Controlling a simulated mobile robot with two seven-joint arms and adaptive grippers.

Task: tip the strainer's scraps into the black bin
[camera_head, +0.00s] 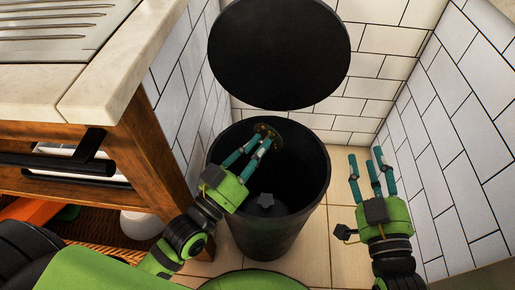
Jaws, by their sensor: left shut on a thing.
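The black bin (268,236) stands upright on the floor with its round lid (280,55) raised behind the opening. My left gripper (259,145) is over the bin's mouth, with its fingers shut on the strainer (267,130). The strainer is a small, dark, round disc with holes, held tilted near the bin's back rim. A small grey lump (265,200) shows inside the bin below the gripper; I cannot tell whether it is scraps. No scraps can be made out on the strainer. My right gripper (374,163) is open and empty, right of the bin.
A wooden counter unit (148,150) with a pale worktop (110,65) and a black handle (60,165) stands close on the left. White tiled walls (455,130) enclose the back and right.

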